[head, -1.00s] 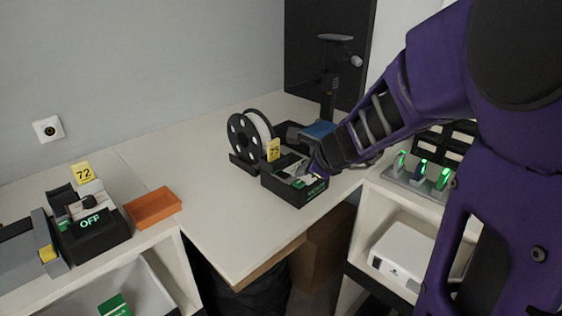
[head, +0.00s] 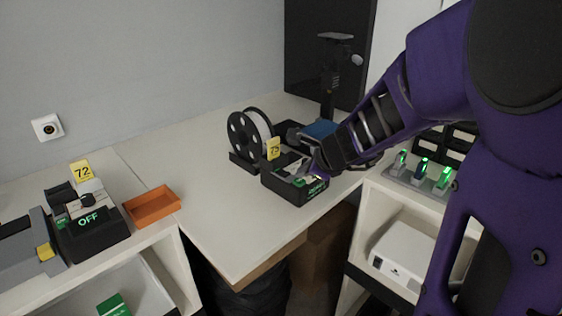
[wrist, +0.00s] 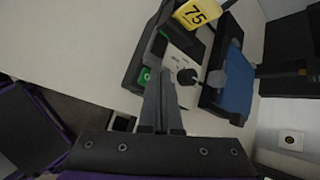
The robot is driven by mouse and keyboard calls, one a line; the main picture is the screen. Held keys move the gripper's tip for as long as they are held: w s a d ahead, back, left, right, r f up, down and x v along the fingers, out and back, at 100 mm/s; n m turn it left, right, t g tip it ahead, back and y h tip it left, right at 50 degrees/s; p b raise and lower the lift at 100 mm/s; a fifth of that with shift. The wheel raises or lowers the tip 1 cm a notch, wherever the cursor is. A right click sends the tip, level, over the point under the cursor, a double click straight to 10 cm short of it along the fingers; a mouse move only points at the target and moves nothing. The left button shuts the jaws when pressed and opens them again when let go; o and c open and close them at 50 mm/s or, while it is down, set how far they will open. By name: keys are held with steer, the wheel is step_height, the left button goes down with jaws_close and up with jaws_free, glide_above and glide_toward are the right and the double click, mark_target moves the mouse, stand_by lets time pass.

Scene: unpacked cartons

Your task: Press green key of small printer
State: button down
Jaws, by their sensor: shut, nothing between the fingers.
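A small black printer-like device (head: 284,190) with yellow tag 75 stands on the white table, with a lit green display (head: 316,188) on its front, too small to read. It also shows in the wrist view (wrist: 138,62), with a green key (wrist: 146,76) at its near corner, a white top and a dark knob. My gripper (head: 314,172) is over the device's front right part. In the wrist view my gripper (wrist: 165,72) is shut and empty, its fingertips just right of the green key. I cannot tell whether they touch it.
A similar device (head: 94,238) tagged 72, showing OFF, stands at left near an orange tray (head: 152,207). A filament spool (head: 240,137) and a blue-topped item (head: 320,129) stand close behind the tagged 75 device. The table front is clear.

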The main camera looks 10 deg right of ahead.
steer(key=shift+f+b, duration=0.35)
steer(key=shift+f, duration=0.2)
stand_by(0.4)
stand_by(0.4)
steer(key=shift+r+p, duration=0.9)
steer(key=shift+r, duration=0.1)
step_height(320, 180, up, 5)
steer(key=p, duration=0.4)
steer(key=shift+p, duration=0.35)
